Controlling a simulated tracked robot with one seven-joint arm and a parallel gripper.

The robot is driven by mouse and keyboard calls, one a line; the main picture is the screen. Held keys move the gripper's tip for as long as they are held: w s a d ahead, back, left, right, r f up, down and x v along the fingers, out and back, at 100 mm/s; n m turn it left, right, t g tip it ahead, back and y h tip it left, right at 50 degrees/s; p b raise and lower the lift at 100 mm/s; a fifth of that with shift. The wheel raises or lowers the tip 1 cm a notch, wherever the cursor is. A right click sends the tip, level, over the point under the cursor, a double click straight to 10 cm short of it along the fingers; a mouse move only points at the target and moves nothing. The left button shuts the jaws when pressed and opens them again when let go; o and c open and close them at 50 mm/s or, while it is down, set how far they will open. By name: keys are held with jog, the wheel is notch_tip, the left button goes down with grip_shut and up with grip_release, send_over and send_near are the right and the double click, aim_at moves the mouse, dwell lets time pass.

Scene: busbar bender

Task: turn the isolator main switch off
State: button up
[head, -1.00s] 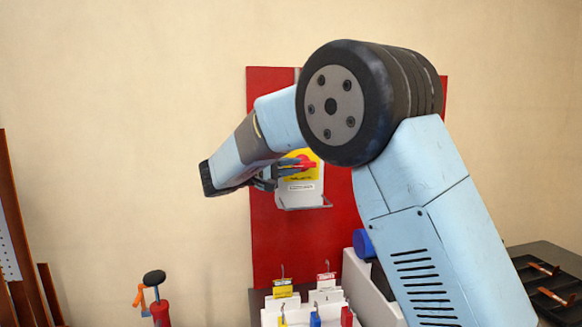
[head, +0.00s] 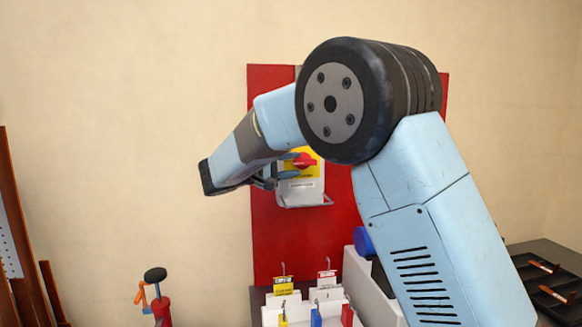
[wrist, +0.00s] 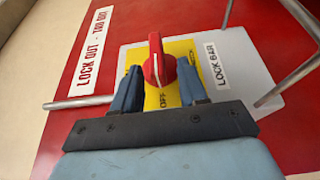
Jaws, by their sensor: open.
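The isolator main switch is a red rotary knob with a white line (wrist: 159,66) on a yellow plate (wrist: 182,50), in the middle of the wrist view. The knob also shows in the head view (head: 304,161), on a light grey box (head: 299,190) fixed to a red panel. The word OFF shows on the plate below the knob in the wrist view. My gripper (wrist: 160,78) is open, with one blue-grey finger to each side of the knob's near part. Whether the fingers touch it I cannot tell. In the head view my gripper (head: 291,163) is at the knob's left side.
A metal lock bar (head: 312,206) runs around the box. The red panel (head: 285,240) carries a LOCK OUT - TAG OUT label (wrist: 95,48). Below stand a white rack (head: 326,295) with tags and padlocks and a blue round thing (head: 363,241).

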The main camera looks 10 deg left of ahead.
jog(key=v, duration=1.3)
jog(key=shift+s+a, duration=0.2)
jog(key=shift+s, duration=0.1)
jog(key=s+d+m+g+y, duration=0.25)
jog(key=d+g+y, duration=0.35)
jog(key=d, duration=2.4)
jog(key=s+d+f+m+y, duration=0.2)
jog(key=s+d+f+y, duration=0.2)
jog(key=s, duration=0.8)
jog(key=s+d+f+m+y, duration=0.3)
jog(key=s+d, duration=0.6)
jog(key=s, duration=0.3)
jog(key=shift+d+f+m+y, duration=0.15)
jog(key=shift+f+m+y, duration=0.3)
jog(key=shift+f, duration=0.55)
